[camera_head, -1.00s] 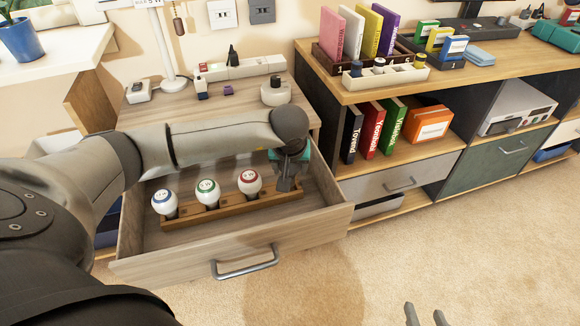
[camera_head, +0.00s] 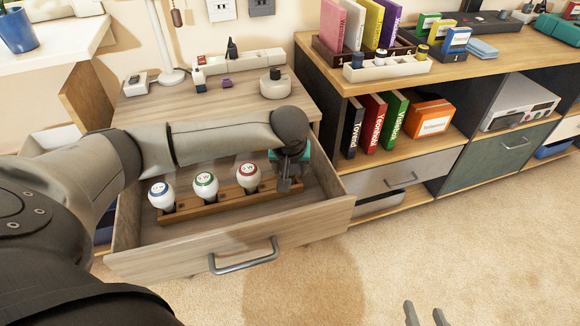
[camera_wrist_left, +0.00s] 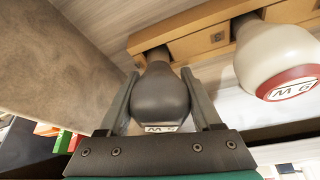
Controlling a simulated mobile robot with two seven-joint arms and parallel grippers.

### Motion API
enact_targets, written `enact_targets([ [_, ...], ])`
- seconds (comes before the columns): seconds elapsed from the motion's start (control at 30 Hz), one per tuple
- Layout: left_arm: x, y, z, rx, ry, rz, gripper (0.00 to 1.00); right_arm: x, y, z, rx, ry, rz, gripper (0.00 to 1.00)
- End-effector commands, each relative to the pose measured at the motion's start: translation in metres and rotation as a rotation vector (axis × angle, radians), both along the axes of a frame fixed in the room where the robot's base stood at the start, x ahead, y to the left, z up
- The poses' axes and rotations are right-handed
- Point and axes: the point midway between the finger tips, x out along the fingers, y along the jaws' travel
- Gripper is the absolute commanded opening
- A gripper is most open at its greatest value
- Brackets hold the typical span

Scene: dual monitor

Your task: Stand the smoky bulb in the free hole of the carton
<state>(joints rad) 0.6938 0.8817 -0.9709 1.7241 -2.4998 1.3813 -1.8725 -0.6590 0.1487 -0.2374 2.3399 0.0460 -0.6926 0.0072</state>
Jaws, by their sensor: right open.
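The smoky bulb (camera_wrist_left: 160,95), dark grey with a white label, is between the fingers of my left gripper (camera_wrist_left: 160,88), which touch it on both sides. Its neck meets the wooden carton (camera_wrist_left: 200,45); how deep it sits in the hole I cannot tell. In the head view, the carton (camera_head: 225,204) lies in the open drawer and my left gripper (camera_head: 288,182) is at its right end, mostly hiding the bulb. White bulbs with blue (camera_head: 162,194), green (camera_head: 206,185) and red (camera_head: 248,177) rings stand in the carton. My right gripper (camera_head: 426,316) is open and empty over the floor.
The drawer (camera_head: 230,245) is pulled out, with a metal handle (camera_head: 245,257) in front. A desktop (camera_head: 230,100) with small items is behind. A shelf unit (camera_head: 440,160) with books stands right. The carpet (camera_head: 450,250) is clear.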

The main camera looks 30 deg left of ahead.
Motion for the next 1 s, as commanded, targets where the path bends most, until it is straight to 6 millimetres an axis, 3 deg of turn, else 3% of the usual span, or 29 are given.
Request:
enact_targets([
  [0.03, 0.000, 0.000, 0.000, 0.000, 0.000, 0.000, 0.71, 0.000, 0.000, 0.000, 0.000, 0.000, 0.000, 0.50],
  [0.3, 0.000, 0.000, 0.000, 0.000, 0.001, 0.000, 1.00, 0.000, 0.000, 0.000, 0.000, 0.000, 0.000, 0.50],
  [0.67, -0.003, -0.001, 0.008, 0.001, 0.002, -0.001, 1.00, 0.000, 0.000, 0.005, 0.000, 0.000, 0.000, 0.50],
  [1.0, -0.024, -0.014, 0.069, 0.001, 0.000, -0.002, 1.00, 0.000, 0.000, 0.042, 0.000, 0.000, 0.000, 0.50],
])
